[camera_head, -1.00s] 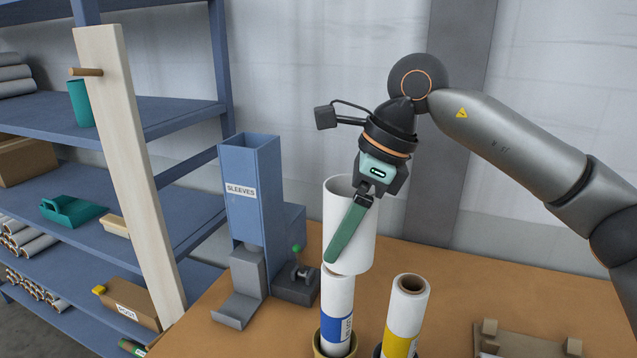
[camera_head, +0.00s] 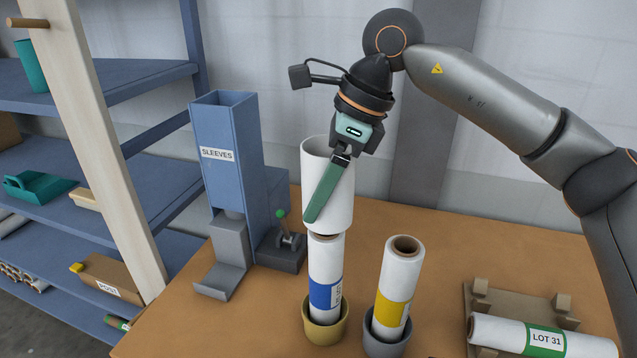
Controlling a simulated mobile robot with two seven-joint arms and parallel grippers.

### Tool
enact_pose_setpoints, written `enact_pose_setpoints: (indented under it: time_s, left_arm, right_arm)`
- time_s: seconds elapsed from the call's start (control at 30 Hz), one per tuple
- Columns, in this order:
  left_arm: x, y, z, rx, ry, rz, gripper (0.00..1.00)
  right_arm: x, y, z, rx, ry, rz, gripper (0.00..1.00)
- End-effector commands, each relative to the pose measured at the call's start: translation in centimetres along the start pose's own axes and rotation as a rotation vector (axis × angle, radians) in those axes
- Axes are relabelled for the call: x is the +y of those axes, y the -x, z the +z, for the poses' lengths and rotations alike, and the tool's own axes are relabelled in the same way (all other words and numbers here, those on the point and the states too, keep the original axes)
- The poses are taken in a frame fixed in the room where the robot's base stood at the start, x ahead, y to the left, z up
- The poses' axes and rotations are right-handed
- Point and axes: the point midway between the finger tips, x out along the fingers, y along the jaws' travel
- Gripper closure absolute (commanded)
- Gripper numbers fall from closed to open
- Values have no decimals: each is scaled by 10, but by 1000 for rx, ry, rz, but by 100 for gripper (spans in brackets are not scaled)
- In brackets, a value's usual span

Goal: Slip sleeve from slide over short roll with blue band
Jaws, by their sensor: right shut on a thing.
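The white sleeve (camera_head: 342,205) is a wide open tube, held upright by my right gripper (camera_head: 322,192), whose green finger lies along its outside. Its lower end is right at the top of the short roll with the blue band (camera_head: 325,270); I cannot tell whether it is around the roll's top or just above and behind it. The roll stands in a tan cup (camera_head: 325,331). The slide, a blue-grey chute labelled SLEEVES (camera_head: 222,150), stands to the left, and its grey lower tray (camera_head: 222,278) looks empty. My left gripper is not in view.
A roll with a yellow band (camera_head: 398,285) stands in a grey cup (camera_head: 387,336) close on the right. A roll labelled LOT 31 (camera_head: 545,338) lies in a cradle at the lower right. A green-knobbed lever (camera_head: 287,232) stands beside the slide. Blue shelves (camera_head: 110,80) fill the left.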

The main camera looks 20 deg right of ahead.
Motion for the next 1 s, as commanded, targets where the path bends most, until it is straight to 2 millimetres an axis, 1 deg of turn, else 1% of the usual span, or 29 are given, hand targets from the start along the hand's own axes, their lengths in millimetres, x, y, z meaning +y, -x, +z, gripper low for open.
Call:
enact_pose_setpoints:
  time_s: [0.03, 0.1, 1.0]
  left_arm:
    - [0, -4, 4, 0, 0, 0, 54]
    - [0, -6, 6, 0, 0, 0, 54]
    - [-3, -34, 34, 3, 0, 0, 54]
  right_arm:
    - [0, -5, -2, 0, 0, 0, 100]
    - [0, -9, -4, 0, 0, 0, 100]
    - [-1, -58, -24, 1, 0, 1, 100]
